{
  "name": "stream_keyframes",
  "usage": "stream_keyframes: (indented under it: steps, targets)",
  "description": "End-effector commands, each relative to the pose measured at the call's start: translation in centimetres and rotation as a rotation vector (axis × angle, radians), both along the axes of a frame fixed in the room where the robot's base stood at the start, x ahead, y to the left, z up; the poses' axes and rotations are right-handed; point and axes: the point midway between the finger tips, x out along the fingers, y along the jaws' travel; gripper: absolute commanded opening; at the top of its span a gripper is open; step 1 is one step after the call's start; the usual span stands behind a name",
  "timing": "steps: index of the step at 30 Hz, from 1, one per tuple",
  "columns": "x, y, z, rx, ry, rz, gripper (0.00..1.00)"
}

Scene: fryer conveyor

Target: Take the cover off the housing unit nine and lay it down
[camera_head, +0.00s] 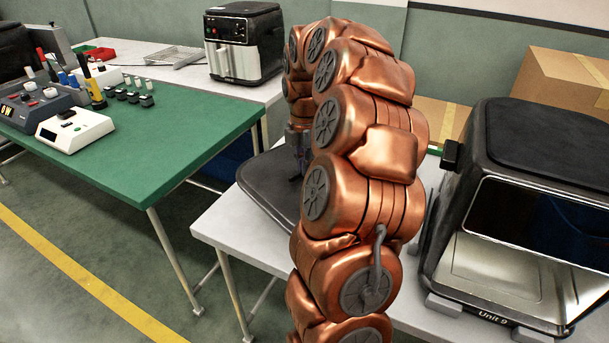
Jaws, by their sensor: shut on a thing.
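The cover, a dark flat panel with rounded corners (258,192), is at the white table's left part, apart from the housing. My gripper (297,174) points down at the cover and is shut on it. My copper arm hides the cover's right part and most of the fingers. I cannot tell whether the cover touches the table top or is held just above it.
The white table (226,228) carries the housing. Cardboard boxes (560,85) are behind it. A green table (175,145) at the left holds devices and small parts. An air-fryer-like appliance (243,45) stands at the back. Floor shows at the lower left.

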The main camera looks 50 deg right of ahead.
Motion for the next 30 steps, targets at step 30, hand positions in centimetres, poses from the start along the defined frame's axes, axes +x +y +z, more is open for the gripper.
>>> stream_keyframes:
  steps: [30]
  targets:
    - [-0.1, -0.1, -7.1, 0.001, 0.001, 0.008, 0.00]
